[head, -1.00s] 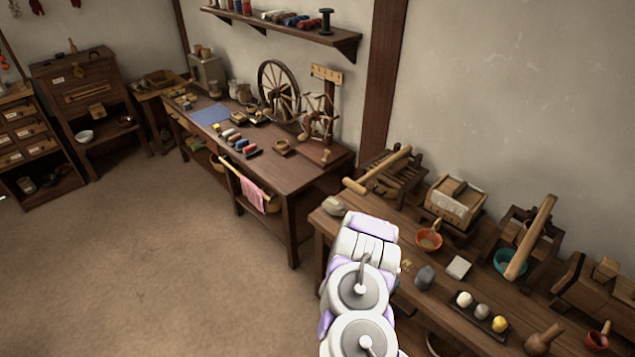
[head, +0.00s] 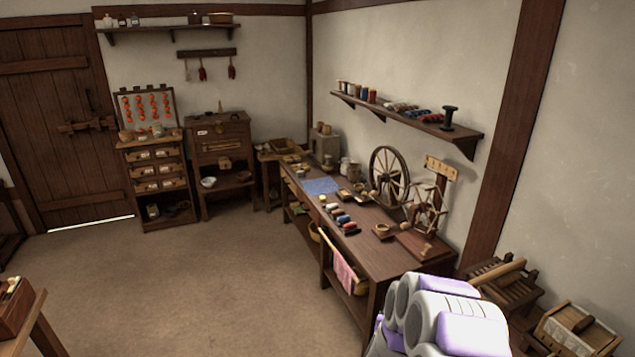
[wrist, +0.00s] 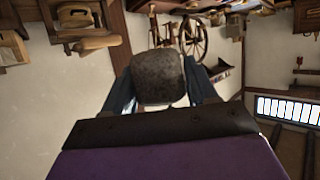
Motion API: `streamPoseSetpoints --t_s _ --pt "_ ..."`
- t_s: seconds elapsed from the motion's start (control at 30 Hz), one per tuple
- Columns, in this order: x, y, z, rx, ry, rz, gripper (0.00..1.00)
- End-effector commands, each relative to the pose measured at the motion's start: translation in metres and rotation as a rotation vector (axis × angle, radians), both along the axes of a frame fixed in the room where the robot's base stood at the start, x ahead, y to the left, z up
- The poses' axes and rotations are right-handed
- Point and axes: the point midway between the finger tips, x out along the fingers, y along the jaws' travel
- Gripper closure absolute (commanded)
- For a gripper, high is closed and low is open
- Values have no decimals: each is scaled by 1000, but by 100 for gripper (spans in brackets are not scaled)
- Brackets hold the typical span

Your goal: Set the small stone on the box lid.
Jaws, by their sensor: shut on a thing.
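In the wrist view, a rough dark grey stone (wrist: 158,78) is held between the two fingers of my gripper (wrist: 160,84). The gripper is shut on it, and the stone is up in the air, touching nothing else that I can see. In the head view my gripper and the stone are out of sight; only my white and purple arm shows at the lower right. A wooden box (head: 578,330) with a dark piece on its top stands at the lower right edge. I cannot tell whether this is the box with the lid.
A long table (head: 385,262) with a spinning wheel (head: 388,172) and coloured spools runs along the wall, left of my arm. A slatted wooden frame (head: 497,280) stands beyond my arm. A small table corner (head: 35,310) shows at lower left. The floor between is clear.

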Motion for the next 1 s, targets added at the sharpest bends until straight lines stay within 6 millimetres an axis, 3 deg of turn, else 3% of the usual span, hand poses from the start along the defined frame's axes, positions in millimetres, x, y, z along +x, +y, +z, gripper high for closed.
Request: streamPoseSetpoints --t_s 0.03,0.2,0.43,0.73,1.0 --pt "4 11 18 -3 -8 46 84" --pt "5 46 60 -3 -5 195 84" --pt "-2 79 103 -1 -6 344 84" --pt "-8 91 116 1 1 407 84" --pt "-5 86 106 1 4 378 84"
